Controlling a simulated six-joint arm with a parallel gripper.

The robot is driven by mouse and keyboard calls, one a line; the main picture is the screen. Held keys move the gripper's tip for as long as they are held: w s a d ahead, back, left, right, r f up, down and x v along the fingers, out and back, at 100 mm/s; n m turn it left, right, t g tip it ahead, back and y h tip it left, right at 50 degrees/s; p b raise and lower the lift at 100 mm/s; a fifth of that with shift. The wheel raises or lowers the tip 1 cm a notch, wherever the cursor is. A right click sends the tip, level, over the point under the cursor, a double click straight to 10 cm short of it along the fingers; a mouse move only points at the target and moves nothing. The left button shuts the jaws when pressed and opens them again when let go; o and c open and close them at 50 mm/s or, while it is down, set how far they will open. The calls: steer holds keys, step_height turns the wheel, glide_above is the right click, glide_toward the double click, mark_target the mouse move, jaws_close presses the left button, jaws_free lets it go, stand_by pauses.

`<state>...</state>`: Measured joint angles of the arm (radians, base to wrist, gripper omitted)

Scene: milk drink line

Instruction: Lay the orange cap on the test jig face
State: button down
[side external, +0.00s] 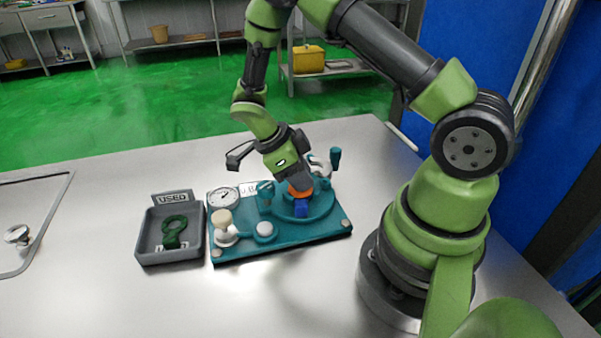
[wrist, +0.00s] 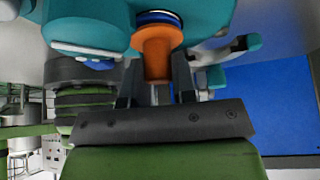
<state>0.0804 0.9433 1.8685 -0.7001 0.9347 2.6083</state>
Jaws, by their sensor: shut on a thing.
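The orange cap (side external: 299,191) is between the fingers of my gripper (side external: 297,186), low over the round right-hand part of the teal test jig (side external: 325,229). In the wrist view the cap (wrist: 157,55) shows as an orange stem with a wider flange, and my gripper (wrist: 156,78) is shut on the stem from both sides. I cannot tell whether flange and ring touch. The jig face under the cap is mostly hidden by my gripper and the cap.
The jig carries a dial gauge (side external: 223,197), a cream knob (side external: 222,218), a blue block (side external: 301,209) and a teal-handled clamp (side external: 335,158) close behind my gripper. A grey tray marked USED (side external: 143,240) holds a green ring-shaped part (side external: 174,228). The front tabletop is clear.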

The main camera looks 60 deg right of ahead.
steer(key=shift+f, duration=0.15)
steer(key=c, duration=0.8)
jaws_free()
steer(key=shift+c, duration=0.2)
steer(key=v, duration=1)
